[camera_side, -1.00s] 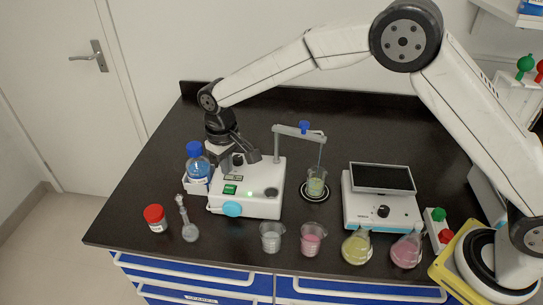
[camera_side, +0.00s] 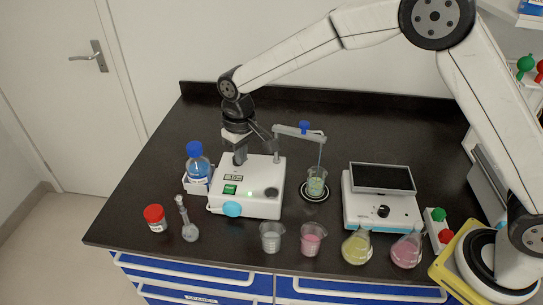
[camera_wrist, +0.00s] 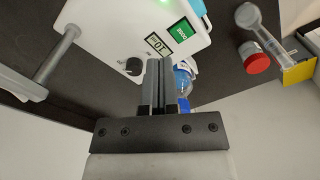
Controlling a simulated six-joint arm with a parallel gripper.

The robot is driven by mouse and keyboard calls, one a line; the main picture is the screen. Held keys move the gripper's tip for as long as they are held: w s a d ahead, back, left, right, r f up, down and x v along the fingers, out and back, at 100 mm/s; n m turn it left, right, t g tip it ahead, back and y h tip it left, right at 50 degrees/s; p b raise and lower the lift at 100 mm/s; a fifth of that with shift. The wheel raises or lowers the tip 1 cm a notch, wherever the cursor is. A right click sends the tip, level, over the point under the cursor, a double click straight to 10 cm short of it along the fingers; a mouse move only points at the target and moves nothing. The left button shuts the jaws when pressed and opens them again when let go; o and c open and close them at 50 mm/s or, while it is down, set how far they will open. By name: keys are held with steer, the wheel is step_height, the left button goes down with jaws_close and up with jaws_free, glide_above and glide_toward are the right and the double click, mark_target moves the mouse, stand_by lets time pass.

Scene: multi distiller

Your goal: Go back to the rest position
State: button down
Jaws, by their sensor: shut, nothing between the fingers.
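My gripper (camera_side: 241,157) is above the back left part of the white distiller device (camera_side: 262,205), pointing down. In the wrist view my gripper (camera_wrist: 158,66) has its two fingers together with nothing between them. The device also shows in the wrist view (camera_wrist: 105,30), with a black knob, a small display and a green screen. A beaker (camera_side: 316,182) with greenish contents stands on a round plate to the right, under the grey arm of a stand. Part of the device's back is hidden by my gripper.
A blue-capped bottle (camera_side: 197,165) stands left of the device. A red-capped jar (camera_side: 155,218), a flask (camera_side: 189,222), two beakers and two flasks line the front. A scale (camera_side: 382,207) stands right. The back of the black bench (camera_side: 380,120) is clear.

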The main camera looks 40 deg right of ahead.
steer(key=s+d+m+t, duration=0.2)
steer(key=s+d, duration=1.6)
steer(key=s, duration=0.3)
steer(key=shift+s+m, duration=0.25)
steer(key=shift+m, duration=0.05)
